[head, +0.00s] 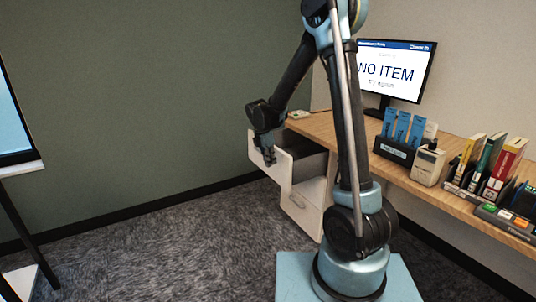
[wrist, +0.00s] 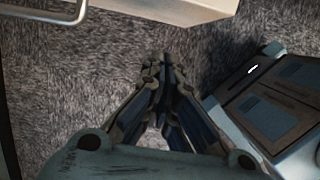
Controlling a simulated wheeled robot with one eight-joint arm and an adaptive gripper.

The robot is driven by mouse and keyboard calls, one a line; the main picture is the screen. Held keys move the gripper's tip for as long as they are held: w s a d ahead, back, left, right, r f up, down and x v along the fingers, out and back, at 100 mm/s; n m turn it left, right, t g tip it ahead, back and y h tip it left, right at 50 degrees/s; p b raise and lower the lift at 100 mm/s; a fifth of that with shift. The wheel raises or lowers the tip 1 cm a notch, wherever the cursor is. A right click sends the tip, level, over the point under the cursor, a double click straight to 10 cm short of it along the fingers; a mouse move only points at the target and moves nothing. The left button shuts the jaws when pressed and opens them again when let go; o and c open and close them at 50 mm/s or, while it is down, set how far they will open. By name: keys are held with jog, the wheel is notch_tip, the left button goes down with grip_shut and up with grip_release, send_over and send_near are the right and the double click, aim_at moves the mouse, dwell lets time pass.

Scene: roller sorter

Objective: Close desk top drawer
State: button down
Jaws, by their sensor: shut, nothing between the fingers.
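The desk's top drawer (head: 310,163) is pulled out from under the left end of the wooden desk, and its white front (head: 284,172) faces left. My gripper (head: 270,160) is shut and empty, hanging down and overlapping the drawer front in the head view. I cannot tell whether it touches the front. In the wrist view the closed fingers (wrist: 165,65) point over grey carpet. A pale panel edge (wrist: 185,10) lies just beyond them, and a metal bar handle (wrist: 75,18) shows at the top left. The top drawer's handle is not clear in the head view.
A lower drawer (head: 302,208) with a small handle sits below, in line with the cabinet. The desktop (head: 318,124) carries a monitor (head: 392,72), a rack of blue items (head: 396,148) and several binders. A dark-legged table stands at the far left. Carpet between is clear.

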aim_at(277, 157)
jog(key=shift+w+d+r, duration=0.1)
jog(key=shift+w+d, duration=0.45)
jog(key=shift+d, duration=0.3)
jog(key=shift+w+d+r, duration=0.1)
jog(key=shift+w+d, duration=0.45)
jog(key=shift+d, duration=0.25)
